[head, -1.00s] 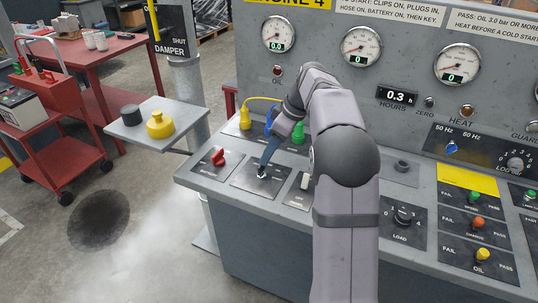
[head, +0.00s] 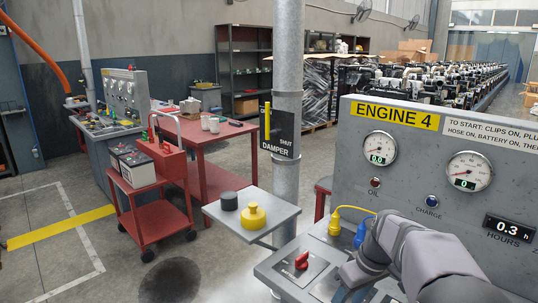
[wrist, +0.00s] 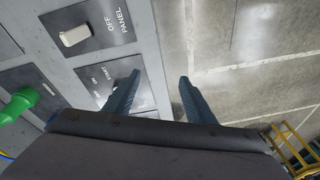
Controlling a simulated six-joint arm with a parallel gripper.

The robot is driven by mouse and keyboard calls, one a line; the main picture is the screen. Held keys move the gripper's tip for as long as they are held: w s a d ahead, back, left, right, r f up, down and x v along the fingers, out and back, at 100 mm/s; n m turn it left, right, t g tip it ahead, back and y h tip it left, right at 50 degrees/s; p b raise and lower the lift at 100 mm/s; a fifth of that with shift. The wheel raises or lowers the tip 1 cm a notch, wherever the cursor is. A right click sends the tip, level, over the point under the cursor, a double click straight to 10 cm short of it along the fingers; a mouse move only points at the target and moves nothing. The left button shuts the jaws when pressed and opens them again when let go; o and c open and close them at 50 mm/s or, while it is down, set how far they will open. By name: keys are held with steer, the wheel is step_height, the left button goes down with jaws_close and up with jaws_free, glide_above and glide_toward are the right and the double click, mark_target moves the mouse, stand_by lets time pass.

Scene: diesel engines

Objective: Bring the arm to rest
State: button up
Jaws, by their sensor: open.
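My arm (head: 430,255) reaches over the front of the engine 4 console at the lower right of the head view. My gripper shows in the wrist view (wrist: 159,77) with its two blue fingers apart and nothing between them. One finger overlaps the key switch plate (wrist: 100,75), marked ON and START; the other is over the floor beyond the console edge. The key itself cannot be made out.
A red switch (head: 302,260) and a yellow plug (head: 334,224) are close to my arm. A small shelf (head: 275,222) holds a yellow cap (head: 254,217) and a black cap (head: 229,201). A white switch (wrist: 75,36) and a green plug (wrist: 20,105) are near the gripper.

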steer(key=s+a+f+m+h+p, duration=0.1)
steer(key=s+a+f+m, duration=0.1)
steer(key=s, duration=0.9)
steer(key=s+a+f+m+g+h+p, duration=0.1)
steer(key=s+a+f+m, duration=0.1)
steer(key=s, duration=0.9)
step_height(320, 180, down, 2)
steer(key=shift+a+f+m+g, duration=0.15)
steer(key=shift+a+m+g, duration=0.15)
steer(key=shift+m, duration=0.3)
steer(key=shift+w, duration=0.1)
